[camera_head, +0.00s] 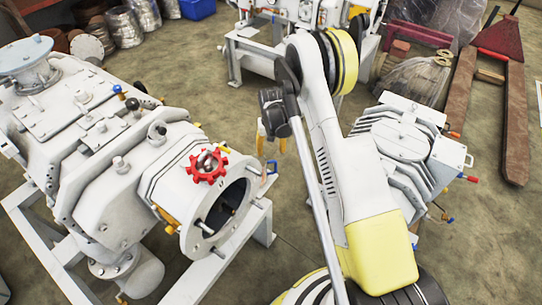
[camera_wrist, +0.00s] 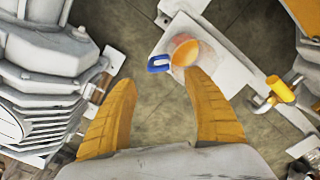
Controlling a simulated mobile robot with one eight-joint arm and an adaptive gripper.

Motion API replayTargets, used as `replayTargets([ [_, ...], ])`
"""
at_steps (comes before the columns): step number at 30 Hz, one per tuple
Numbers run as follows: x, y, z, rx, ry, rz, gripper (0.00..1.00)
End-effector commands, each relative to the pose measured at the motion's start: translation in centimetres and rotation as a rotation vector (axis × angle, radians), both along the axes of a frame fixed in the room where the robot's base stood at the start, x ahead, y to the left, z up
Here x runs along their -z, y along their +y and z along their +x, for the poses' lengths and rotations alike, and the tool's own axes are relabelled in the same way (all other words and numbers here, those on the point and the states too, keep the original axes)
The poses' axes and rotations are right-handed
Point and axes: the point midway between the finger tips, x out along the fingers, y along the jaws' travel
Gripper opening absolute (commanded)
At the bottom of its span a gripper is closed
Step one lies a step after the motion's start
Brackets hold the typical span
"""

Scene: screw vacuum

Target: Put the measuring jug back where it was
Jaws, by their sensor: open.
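My gripper (camera_head: 271,143) is open, with its yellow fingers pointing down beside the open round end of the large grey pump on the left. In the wrist view, the gap between the fingertips (camera_wrist: 160,80) is empty. A round, pale cup-like thing with an orange inside (camera_wrist: 186,50), seemingly the measuring jug, sits on a white surface just beyond the right fingertip. A blue loop (camera_wrist: 158,63), which looks like its handle, points left toward the gap. In the head view a blue loop (camera_head: 271,167) shows just below the fingers; the jug's body is not clear there.
The large pump (camera_head: 120,165) with a red handwheel (camera_head: 207,167) stands left on a white frame. A smaller grey pump (camera_head: 405,145) stands right of my arm. Concrete floor shows between the machines.

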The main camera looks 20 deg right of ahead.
Motion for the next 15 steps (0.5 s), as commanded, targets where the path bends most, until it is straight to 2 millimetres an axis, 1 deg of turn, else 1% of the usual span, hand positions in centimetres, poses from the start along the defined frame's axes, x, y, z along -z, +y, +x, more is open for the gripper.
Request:
replayTargets([
  [1,-1.2,0.0,0.0,0.000,0.000,0.000,0.59],
  [8,-3.8,0.0,0.0,-0.001,-0.004,-0.001,0.59],
  [10,-5.4,0.2,-0.1,-0.004,-0.016,-0.002,0.59],
  [11,-6.4,0.2,-0.1,-0.007,-0.024,-0.002,0.59],
  [14,-11.2,0.6,-0.6,-0.017,-0.067,-0.006,0.59],
  [15,-13.5,0.8,-1.0,-0.023,-0.087,-0.007,0.59],
])
